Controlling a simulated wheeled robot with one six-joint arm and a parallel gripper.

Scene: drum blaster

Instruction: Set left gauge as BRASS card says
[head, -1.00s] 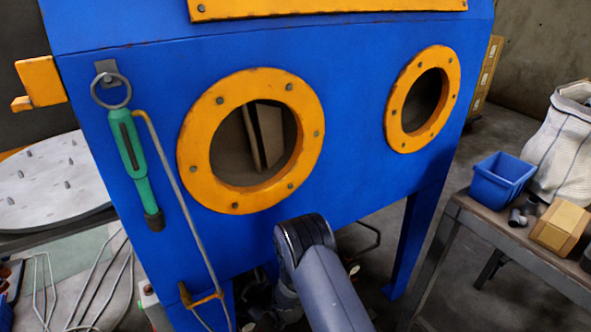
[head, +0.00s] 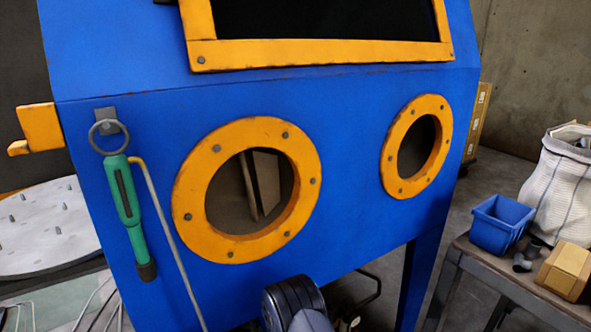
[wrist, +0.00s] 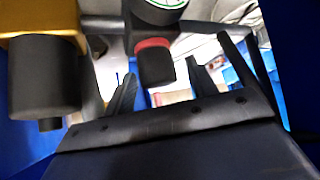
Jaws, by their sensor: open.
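In the wrist view, part of a round gauge (wrist: 163,3) with a white and green face shows at the top edge; its reading cannot be made out. Below it is a black knob (wrist: 156,66) with a red band. My gripper (wrist: 161,68) is open, and its dark fingers appear to either side of the knob; I cannot tell if they touch it. A larger black cylinder (wrist: 44,75) hangs under a yellow part at the left. No gauge, gripper or BRASS card can be made out in the head view.
The blue cabinet (head: 350,220) with two orange-rimmed ports fills the head view. A green-handled tool (head: 124,195) hangs on its left side. A blue bin (head: 500,223) and a cardboard box (head: 565,270) stand on a bench at right, near a white sack (head: 560,185).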

